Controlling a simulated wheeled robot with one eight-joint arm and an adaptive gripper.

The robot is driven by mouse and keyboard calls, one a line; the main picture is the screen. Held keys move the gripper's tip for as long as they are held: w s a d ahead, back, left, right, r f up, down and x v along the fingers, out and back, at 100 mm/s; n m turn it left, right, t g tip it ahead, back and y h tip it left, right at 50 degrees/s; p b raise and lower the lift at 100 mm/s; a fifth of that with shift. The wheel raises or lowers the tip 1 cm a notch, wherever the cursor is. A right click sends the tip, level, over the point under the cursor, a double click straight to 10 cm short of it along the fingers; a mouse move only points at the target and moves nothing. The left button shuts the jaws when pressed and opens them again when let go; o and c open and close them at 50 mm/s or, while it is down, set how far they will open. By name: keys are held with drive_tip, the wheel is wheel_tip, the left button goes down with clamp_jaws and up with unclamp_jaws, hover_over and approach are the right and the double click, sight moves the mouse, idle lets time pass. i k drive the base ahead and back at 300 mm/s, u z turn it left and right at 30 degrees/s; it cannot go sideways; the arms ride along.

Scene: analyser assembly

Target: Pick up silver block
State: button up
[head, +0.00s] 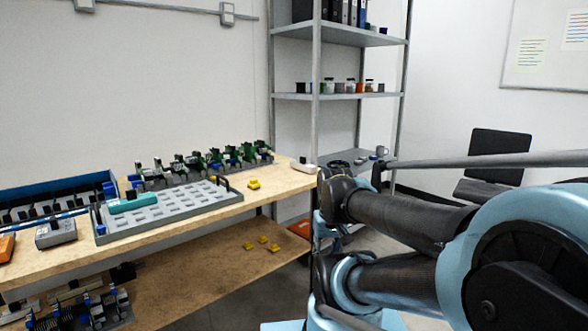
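A grey, silvery block (56,233) with a darker patch on its front side lies on the wooden table at the far left, near the front edge. It is the closest match to a silver block that I can make out. It stands apart from my arm, which is at the right of the view. I cannot make out my gripper's fingers in this view.
A grey slotted tray (165,212) with a teal tool (133,203) on it sits on the wooden table (262,201). A blue bin (55,196) stands behind the block, and an orange item (7,246) lies left of it. Yellow pieces (254,184) and a metal shelf (340,96) are farther right.

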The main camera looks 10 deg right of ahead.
sight(301, 164)
drive_tip(key=i, duration=0.85)
drive_tip(key=z, duration=0.05)
